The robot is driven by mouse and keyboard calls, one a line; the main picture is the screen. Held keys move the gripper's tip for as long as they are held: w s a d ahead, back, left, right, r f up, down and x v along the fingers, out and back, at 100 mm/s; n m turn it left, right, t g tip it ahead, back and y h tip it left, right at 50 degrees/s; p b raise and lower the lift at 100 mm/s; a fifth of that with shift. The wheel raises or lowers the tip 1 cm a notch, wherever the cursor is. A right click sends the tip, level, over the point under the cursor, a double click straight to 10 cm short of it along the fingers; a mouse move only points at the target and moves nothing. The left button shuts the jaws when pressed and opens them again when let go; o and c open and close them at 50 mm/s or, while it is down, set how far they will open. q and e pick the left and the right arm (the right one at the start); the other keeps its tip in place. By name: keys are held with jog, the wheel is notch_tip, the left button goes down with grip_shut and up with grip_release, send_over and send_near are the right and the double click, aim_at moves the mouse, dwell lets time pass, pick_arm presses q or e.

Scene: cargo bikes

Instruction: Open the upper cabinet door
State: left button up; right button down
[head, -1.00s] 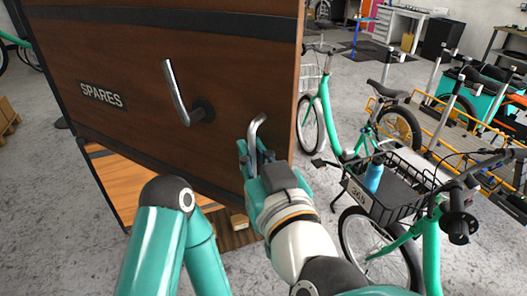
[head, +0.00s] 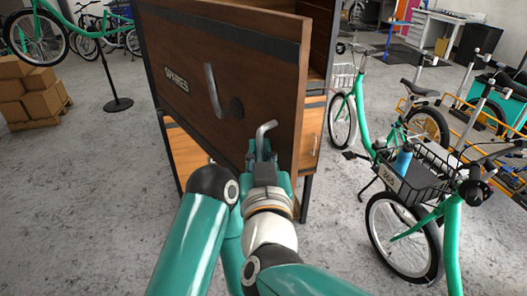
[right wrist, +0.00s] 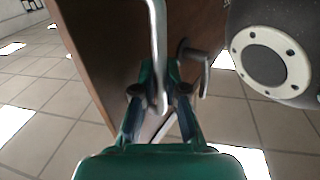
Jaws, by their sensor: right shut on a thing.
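The upper cabinet door (head: 180,50) is a dark brown panel with a "SPARES" label, standing swung out toward me. Part of the cabinet's dark interior (head: 320,40) shows past its right edge. A grey lever (head: 212,90) sits on the door face. A bent metal handle (head: 266,130) is near the door's free edge. My right gripper (head: 262,152) is shut on this handle; the right wrist view shows the bar (right wrist: 157,50) between the fingers (right wrist: 158,100). The handle's lower end is partly hidden by the fingers. My left gripper is not in view.
The lower cabinet front (head: 185,152) is lighter wood. A green cargo bike (head: 450,240) with a black basket stands at right, another bike (head: 385,110) behind it. Cardboard boxes (head: 30,90) and a bike stand (head: 115,103) are at left. Bare floor (head: 90,190) lies left of the cabinet.

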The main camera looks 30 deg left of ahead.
jog(key=shift+r, duration=0.15)
jog(key=c, duration=1.2)
grip_release()
jog(key=shift+s, duration=0.1)
jog(key=v, duration=0.7)
jog(key=shift+d, duration=0.2)
